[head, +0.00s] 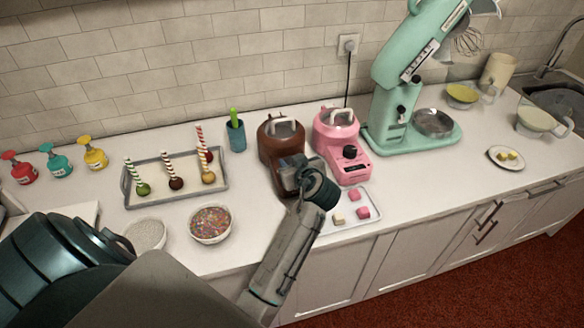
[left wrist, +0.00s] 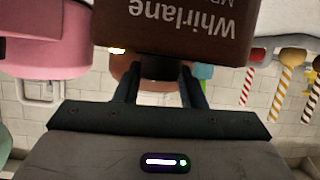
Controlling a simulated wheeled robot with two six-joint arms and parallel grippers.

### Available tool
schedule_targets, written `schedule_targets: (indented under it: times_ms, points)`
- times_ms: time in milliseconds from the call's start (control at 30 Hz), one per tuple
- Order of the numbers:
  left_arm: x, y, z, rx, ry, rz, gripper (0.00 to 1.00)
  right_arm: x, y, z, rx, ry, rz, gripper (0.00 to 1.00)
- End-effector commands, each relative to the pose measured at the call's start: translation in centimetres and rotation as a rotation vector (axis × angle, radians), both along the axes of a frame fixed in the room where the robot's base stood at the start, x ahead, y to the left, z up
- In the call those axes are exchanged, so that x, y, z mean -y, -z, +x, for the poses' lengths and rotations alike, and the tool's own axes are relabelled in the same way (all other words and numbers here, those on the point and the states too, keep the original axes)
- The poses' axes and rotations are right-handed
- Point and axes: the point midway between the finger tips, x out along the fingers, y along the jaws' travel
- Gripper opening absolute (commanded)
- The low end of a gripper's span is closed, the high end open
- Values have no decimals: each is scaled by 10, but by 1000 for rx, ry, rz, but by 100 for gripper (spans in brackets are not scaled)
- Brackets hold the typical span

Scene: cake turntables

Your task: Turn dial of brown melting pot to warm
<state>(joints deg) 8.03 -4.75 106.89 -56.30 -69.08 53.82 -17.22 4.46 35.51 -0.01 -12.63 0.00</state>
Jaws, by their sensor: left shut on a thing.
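The brown melting pot (head: 277,150) stands on the counter with its white-handled lid on. My left gripper (head: 291,178) is at the pot's front, and my wrist hides the dial in the head view. In the left wrist view, which is upside down, the pot's lettered front (left wrist: 185,28) fills the top. Its dark dial (left wrist: 162,68) sits between the two fingers of my left gripper (left wrist: 163,82), which are shut on it. The dial's setting mark cannot be read. My right gripper is not in view.
The pink melting pot (head: 335,135) stands close on the right, with a tray (head: 372,213) of pink and pale cubes in front. A bowl of sprinkles (head: 210,224) and a cake-pop tray (head: 219,199) are to the left. A mint stand mixer (head: 390,100) is further right.

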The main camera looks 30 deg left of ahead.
Motion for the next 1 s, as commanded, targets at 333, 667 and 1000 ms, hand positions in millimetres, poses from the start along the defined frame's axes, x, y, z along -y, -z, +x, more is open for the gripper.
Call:
schedule_targets:
  times_ms: [333, 667, 1000]
  points:
    - [0, 0, 0, -1, -21, 1, 14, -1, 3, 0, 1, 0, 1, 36]
    - [0, 0, 0, 0, -19, 1, 58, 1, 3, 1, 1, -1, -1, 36]
    - [0, -1, 1, 0, -18, 1, 58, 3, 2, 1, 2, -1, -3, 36]
